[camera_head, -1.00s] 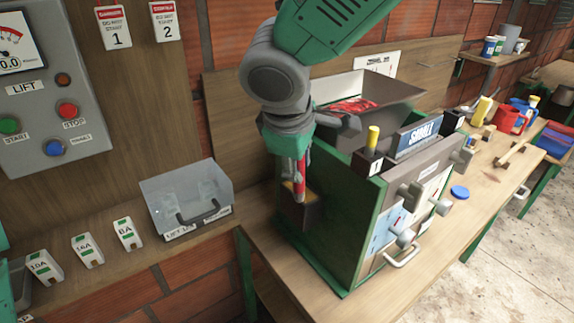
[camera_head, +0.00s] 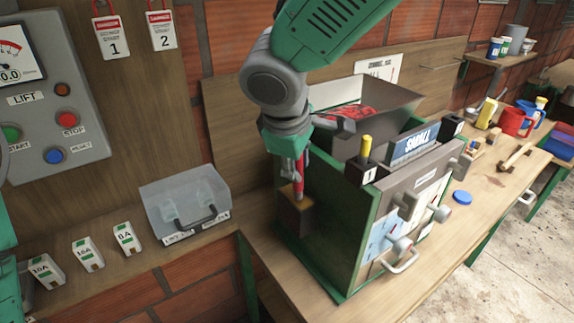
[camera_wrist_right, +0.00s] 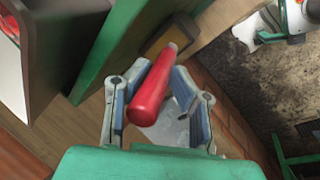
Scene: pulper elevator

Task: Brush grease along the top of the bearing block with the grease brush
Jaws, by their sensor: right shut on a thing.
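My right gripper (camera_head: 297,160) is shut on the red handle of the grease brush (camera_head: 299,174). The brush points down, close to upright, over the bearing block (camera_head: 293,220). The block is dark with a yellowish-brown top and sits against the left side of the green cabinet. In the right wrist view the red brush handle (camera_wrist_right: 152,92) lies between the two fingers (camera_wrist_right: 158,100). Its far end is near the block's yellowish top (camera_wrist_right: 160,38). The bristles are not clear, so I cannot tell contact. At the left edge only a green part of my left arm shows clearly.
The green cabinet (camera_head: 345,235) with a hopper (camera_head: 385,97) stands right of the block. A clear-lidded box (camera_head: 185,200) and several labelled blocks (camera_head: 85,252) lie on the left shelf. A blue cap (camera_head: 462,198) and a hammer (camera_head: 516,157) lie on the right bench.

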